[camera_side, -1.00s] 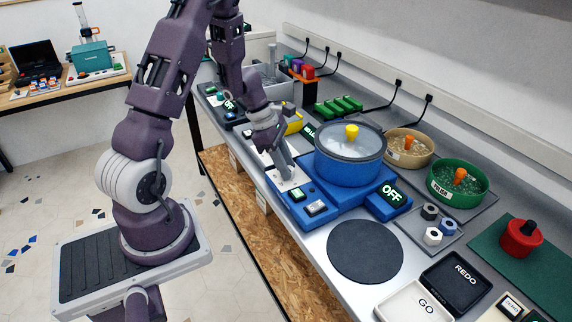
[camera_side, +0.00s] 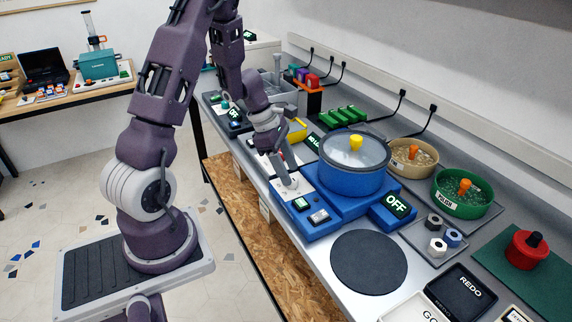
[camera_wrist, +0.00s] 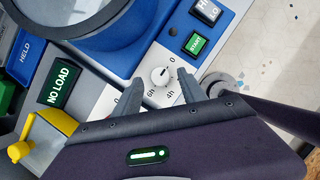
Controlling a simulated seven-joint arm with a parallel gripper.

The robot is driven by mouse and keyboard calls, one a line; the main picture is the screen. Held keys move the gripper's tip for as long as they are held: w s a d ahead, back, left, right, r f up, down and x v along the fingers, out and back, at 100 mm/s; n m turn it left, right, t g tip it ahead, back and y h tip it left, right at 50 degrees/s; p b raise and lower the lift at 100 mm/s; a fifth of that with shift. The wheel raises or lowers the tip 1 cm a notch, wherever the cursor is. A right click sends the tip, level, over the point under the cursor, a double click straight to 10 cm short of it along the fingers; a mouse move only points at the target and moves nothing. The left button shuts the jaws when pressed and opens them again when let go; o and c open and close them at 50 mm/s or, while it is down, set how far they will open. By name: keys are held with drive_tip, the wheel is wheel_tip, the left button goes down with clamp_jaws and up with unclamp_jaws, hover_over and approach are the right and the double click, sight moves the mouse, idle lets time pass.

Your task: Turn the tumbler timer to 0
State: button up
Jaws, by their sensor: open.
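The tumbler, a blue drum with a clear lid and yellow knob (camera_side: 354,160), stands on a blue base. Its timer is a small white knob (camera_wrist: 160,76) on a pale panel, seen in the wrist view. A dark mark on the knob points up and right, roughly toward a "0" label; "4h" and "6h" are printed on the side nearer my gripper. My gripper (camera_wrist: 161,84) is open, with one finger on each side of the knob. Whether the fingers touch it I cannot tell. In the side view my gripper (camera_side: 288,177) is low over the panel, hiding the knob.
A green START button (camera_wrist: 195,44) and a HI/LO switch (camera_wrist: 207,11) sit beside the timer panel. The tumbler's display (camera_side: 396,206) reads OFF. A NO LOAD display (camera_wrist: 62,84) and a yellow part (camera_wrist: 43,135) lie left in the wrist view. A round dark mat (camera_side: 369,261) is bare.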

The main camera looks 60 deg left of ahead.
drive_tip(key=v, duration=0.5)
drive_tip(key=shift+r, duration=0.1)
